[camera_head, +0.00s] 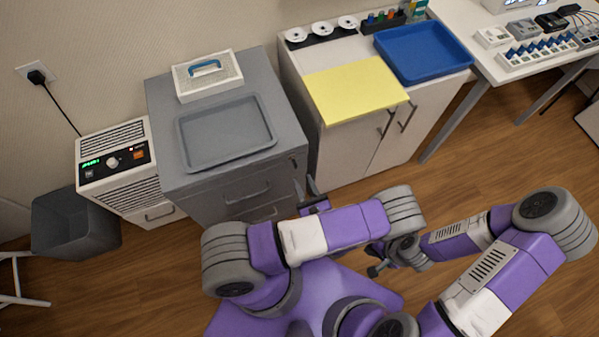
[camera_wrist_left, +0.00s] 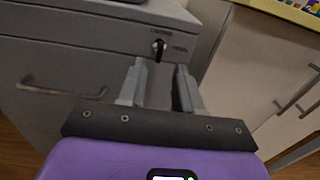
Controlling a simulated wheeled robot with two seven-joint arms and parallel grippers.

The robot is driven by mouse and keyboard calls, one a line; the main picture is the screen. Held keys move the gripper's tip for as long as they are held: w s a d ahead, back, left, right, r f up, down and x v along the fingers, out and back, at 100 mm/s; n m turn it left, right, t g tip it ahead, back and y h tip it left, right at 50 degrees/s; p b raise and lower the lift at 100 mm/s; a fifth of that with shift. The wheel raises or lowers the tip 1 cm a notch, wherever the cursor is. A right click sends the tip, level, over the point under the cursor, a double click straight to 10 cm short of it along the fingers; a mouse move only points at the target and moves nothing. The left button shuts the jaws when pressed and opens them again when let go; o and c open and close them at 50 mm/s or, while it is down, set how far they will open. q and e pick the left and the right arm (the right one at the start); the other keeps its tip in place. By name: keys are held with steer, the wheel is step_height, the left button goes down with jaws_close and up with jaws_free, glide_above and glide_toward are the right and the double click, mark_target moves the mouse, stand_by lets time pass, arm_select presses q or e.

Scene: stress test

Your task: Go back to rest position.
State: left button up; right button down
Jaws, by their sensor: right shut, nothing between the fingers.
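My left gripper (camera_head: 308,188) is just in front of the right front edge of the grey drawer cabinet (camera_head: 222,189). In the left wrist view its two grey fingers (camera_wrist_left: 160,80) stand apart with nothing between them. The cabinet front with its lock and key (camera_wrist_left: 158,46) shows behind them. I cannot tell the exact distance between fingers and cabinet. My right gripper (camera_head: 376,270) is low between my arms, partly hidden by them, shut and empty. Both purple and grey arms are bent in front of my body.
A grey tray (camera_head: 226,158) and a white box with blue handle (camera_head: 207,85) are on the grey cabinet. A white cabinet (camera_head: 345,155) carries a yellow mat (camera_head: 355,90) and blue tray (camera_head: 422,75). A bin (camera_head: 75,225) stands left. Floor (camera_head: 150,285) is open at front left.

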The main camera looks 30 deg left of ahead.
arm_select(q)
steer(key=shift+s+d, duration=0.4)
